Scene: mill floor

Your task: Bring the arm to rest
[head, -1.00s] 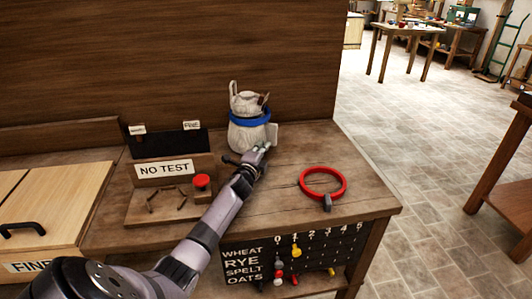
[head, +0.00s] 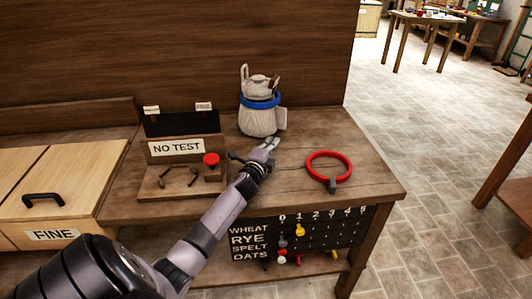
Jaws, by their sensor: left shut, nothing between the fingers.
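My left arm reaches in from the lower left over the wooden bench (head: 365,180). Its gripper (head: 268,145) is shut and empty, just in front of a white sack-like jug (head: 257,121) with a blue ring (head: 260,102) around its neck. I cannot tell whether the fingertips touch the jug. A pale tag hangs at the jug's right side. My right gripper is not in view.
A red ring (head: 329,154) with a grey clip lies on the bench at right. A "NO TEST" stand (head: 155,162) with a red button (head: 211,159) is left of the arm. A "FINE" box (head: 85,185) is farther left. A pegboard (head: 347,226) hangs on the bench front.

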